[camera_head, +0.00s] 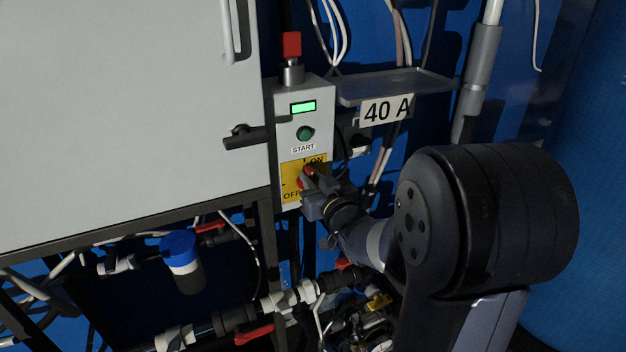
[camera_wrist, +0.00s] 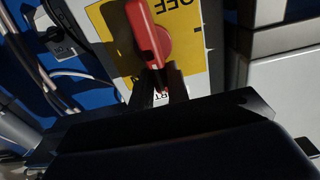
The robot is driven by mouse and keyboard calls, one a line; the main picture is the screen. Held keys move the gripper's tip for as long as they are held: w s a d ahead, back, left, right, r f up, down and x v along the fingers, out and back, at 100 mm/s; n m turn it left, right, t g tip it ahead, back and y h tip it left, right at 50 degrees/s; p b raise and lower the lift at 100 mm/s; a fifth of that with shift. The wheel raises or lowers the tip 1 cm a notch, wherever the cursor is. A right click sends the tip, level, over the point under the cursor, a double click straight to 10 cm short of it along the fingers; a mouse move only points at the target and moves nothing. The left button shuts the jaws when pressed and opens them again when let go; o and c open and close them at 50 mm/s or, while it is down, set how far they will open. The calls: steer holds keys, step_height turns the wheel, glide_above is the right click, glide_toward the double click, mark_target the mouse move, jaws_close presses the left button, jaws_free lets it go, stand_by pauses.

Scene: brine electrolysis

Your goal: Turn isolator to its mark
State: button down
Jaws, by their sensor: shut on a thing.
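The isolator is a red handle (camera_head: 303,182) on a yellow plate (camera_head: 289,172) low on the grey control box. The plate reads ON at its upper right and OFF at its lower left. My gripper (camera_head: 310,172) is at the isolator from the right and hides part of it. In the wrist view the red handle (camera_wrist: 150,32) slants slightly from upper left to lower right, beside upside-down OFF lettering on the yellow plate (camera_wrist: 110,28). My gripper's dark fingers (camera_wrist: 162,78) are shut at the handle's lower end. Their exact contact is in shadow.
Above the isolator are a green START button (camera_head: 305,133), a lit green display (camera_head: 303,107) and a red-topped knob (camera_head: 292,45). A small shelf (camera_head: 425,82) with a 40 A label juts out at right. A grey cabinet (camera_head: 130,110) stands left, with pipes and red-handled valves below.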

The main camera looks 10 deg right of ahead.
steer(key=shift+a+f+b, duration=0.1)
steer(key=shift+b, duration=0.35)
steer(key=n+b, duration=0.3)
steer(key=b, duration=0.1)
steer(key=a+f+n+b, duration=0.1)
steer(key=n+b, duration=0.2)
steer(key=b, duration=0.1)
steer(key=n+b, duration=0.3)
steer(key=b, duration=0.1)
steer(key=shift+s+a+f, duration=0.15)
steer(key=shift+s+a, duration=0.05)
steer(key=shift+a, duration=0.2)
steer(key=n+b, duration=0.4)
steer(key=shift+a+f+n, duration=0.3)
steer(key=shift+f, duration=0.1)
steer(key=n+b, duration=0.1)
steer(key=n, duration=0.1)
steer(key=n+b, duration=0.2)
steer(key=shift+a+f, duration=0.1)
steer(key=shift+f, duration=0.25)
steer(key=shift+n, duration=0.3)
steer(key=c, duration=1.4)
jaws_free()
steer(key=shift+s, duration=0.1)
steer(key=shift+o, duration=0.2)
steer(key=shift+r, duration=0.1)
